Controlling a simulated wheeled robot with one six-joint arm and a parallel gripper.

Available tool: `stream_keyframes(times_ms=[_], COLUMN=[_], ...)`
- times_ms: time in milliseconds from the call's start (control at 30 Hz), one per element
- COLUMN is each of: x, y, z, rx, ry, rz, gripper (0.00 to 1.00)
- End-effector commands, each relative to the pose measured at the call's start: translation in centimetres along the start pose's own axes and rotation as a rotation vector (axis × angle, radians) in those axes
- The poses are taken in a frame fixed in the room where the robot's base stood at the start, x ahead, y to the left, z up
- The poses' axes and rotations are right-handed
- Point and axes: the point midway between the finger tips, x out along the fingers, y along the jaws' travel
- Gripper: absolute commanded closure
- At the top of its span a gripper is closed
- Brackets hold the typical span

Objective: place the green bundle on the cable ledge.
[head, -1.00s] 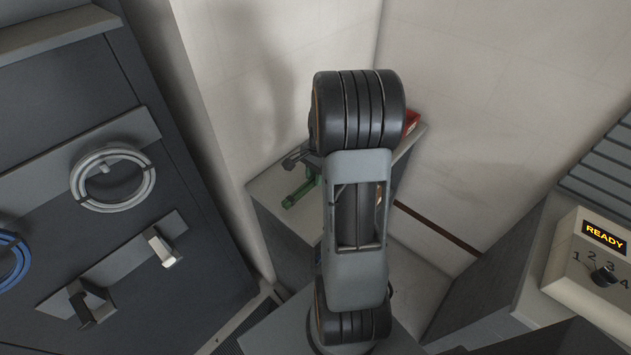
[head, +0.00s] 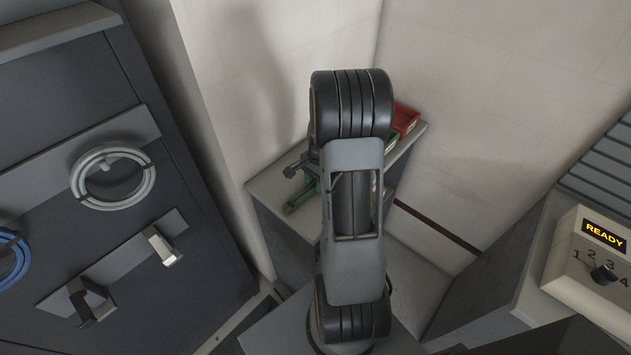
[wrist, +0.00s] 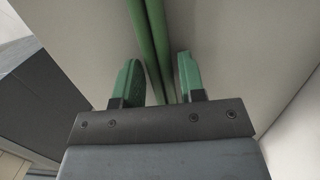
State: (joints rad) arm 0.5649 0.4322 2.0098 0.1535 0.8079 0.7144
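The green bundle (wrist: 155,45) shows in the wrist view as two long parallel green strands over a pale surface. My gripper (wrist: 158,78) has green-faced fingers spread apart, one on each side of the strands, with gaps visible. In the head view, a green piece (head: 301,197) shows beside my arm on the grey cabinet top; whether it is the bundle or a finger is unclear. My arm hides most of the gripper there. A grey ledge (head: 50,33) juts from the dark rack at the upper left; I cannot tell whether it is the cable ledge.
A red bin (head: 406,117) and a partly hidden green bin (head: 393,140) stand on the cabinet top (head: 275,187) in the corner. A grey coil (head: 113,179) and a blue coil (head: 12,262) hang on the left rack. A READY box (head: 590,262) stands at right.

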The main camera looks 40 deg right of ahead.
Motion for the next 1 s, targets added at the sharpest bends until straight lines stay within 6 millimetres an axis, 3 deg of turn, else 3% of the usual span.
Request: stream_keyframes(times_ms=[133, 500, 1000], x=[0.0, -1.0, -9.9], y=[0.0, 0.0, 0.0], z=[0.0, 0.0, 0.0], rx=[0.000, 0.000, 0.000], ry=[0.000, 0.002, 0.003], rz=[0.000, -0.002, -0.003], gripper=[0.49, 0.49, 0.49])
